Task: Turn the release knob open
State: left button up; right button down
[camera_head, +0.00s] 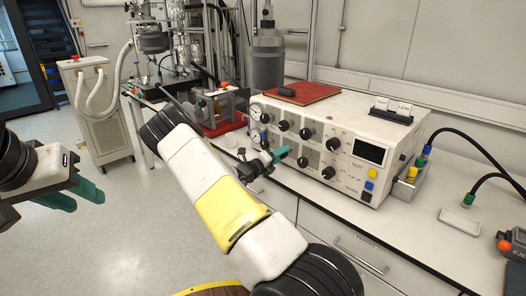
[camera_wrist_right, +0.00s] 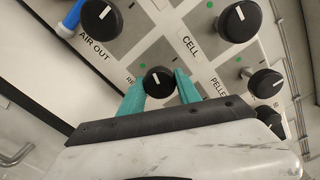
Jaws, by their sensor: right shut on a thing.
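The release knob (camera_wrist_right: 158,80) is a round black knob with a white mark, on the grey and white panel. Its label is mostly hidden; only the first letters show beside it. My right gripper (camera_wrist_right: 160,92) has its teal fingers on either side of the knob, shut on it. In the head view my right gripper (camera_head: 278,155) is at the lower left of the white control box's front (camera_head: 345,120), and the knob is hidden there. My left gripper (camera_head: 90,198) is at the far left over the floor, its teal fingers apart and empty.
Other black knobs sit close around, labelled AIR OUT (camera_wrist_right: 100,18), CELL (camera_wrist_right: 240,20) and PELLET (camera_wrist_right: 265,82). A blue hose fitting (camera_wrist_right: 70,20) is near the panel's edge. A red book (camera_head: 303,93) lies on the box.

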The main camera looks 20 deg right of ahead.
jog(key=n, duration=0.4)
jog(key=shift+n, duration=0.3)
jog(key=n, duration=0.4)
jog(key=shift+a+n, duration=0.1)
jog(key=shift+n, duration=0.3)
jog(key=c, duration=0.9)
grip_release()
jog(key=shift+o, duration=0.2)
jog(key=v, duration=0.7)
jog(key=shift+a, duration=0.3)
jog(key=shift+s, duration=0.1)
